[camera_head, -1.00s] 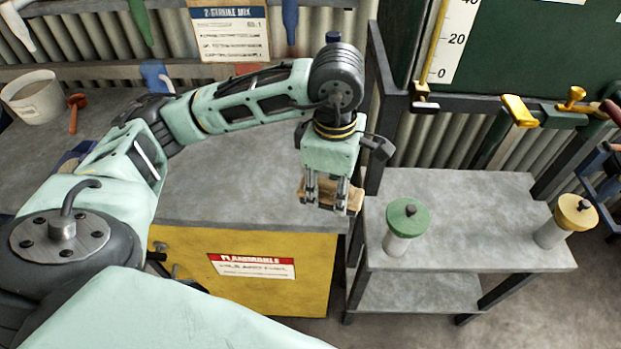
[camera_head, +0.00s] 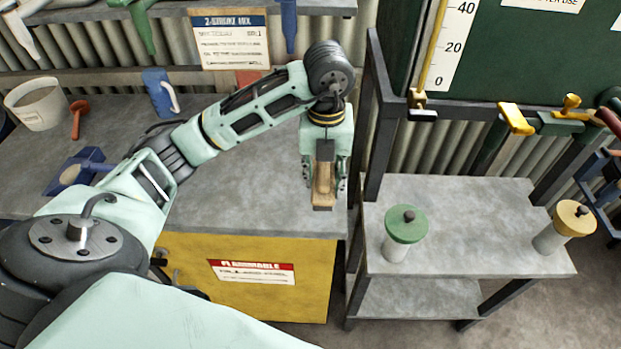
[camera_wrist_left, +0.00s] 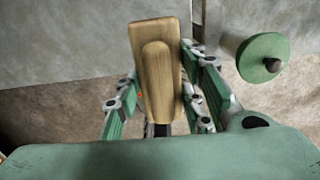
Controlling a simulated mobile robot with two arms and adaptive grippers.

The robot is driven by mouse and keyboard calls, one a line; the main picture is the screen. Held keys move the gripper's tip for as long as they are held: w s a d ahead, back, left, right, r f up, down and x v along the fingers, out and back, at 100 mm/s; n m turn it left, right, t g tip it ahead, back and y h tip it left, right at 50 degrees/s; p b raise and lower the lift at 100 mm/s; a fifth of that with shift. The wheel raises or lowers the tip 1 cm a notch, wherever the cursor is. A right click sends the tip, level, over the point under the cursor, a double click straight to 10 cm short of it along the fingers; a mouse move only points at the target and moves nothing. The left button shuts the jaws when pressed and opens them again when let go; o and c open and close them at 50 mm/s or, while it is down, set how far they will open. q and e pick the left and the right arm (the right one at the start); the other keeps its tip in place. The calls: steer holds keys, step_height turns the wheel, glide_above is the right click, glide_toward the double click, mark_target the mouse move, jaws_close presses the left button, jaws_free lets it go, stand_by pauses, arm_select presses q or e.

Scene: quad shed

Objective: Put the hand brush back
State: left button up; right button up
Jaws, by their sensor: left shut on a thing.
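The hand brush (camera_head: 323,190) is a light wooden block with a raised wooden grip. It also shows in the left wrist view (camera_wrist_left: 158,70), where dark bristles show at its lower end. My left gripper (camera_head: 325,182) is shut on the brush, with a finger on each side of it. It holds the brush near the right end of the bench top (camera_head: 225,205), above the yellow cabinet. I cannot tell the exact height above the bench. My right gripper is not in view.
A grey two-level stand (camera_head: 470,250) to the right bears a green-lidded jar (camera_head: 404,230) and a yellow-lidded jar (camera_head: 566,228). A dark post (camera_head: 375,110) rises between bench and stand.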

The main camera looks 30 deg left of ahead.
arm_select(q)
steer(key=w+a+f+p, duration=0.1)
steer(key=a, duration=0.1)
steer(key=w+a+f, duration=0.2)
steer(key=w+a+f+p, duration=0.1)
steer(key=w+a+f, duration=0.1)
steer(key=a, duration=0.1)
steer(key=shift+w+p, duration=0.25)
steer(key=shift+p, duration=0.05)
steer(key=shift+w+a+f, duration=0.15)
steer(key=shift+f, duration=0.1)
step_height(320, 180, down, 4)
steer(key=shift+f+p, duration=0.1)
steer(key=shift+p, duration=0.8)
steer(key=shift+f, duration=0.1)
steer(key=o, duration=0.6)
steer(key=shift+f, duration=0.1)
steer(key=o, duration=0.5)
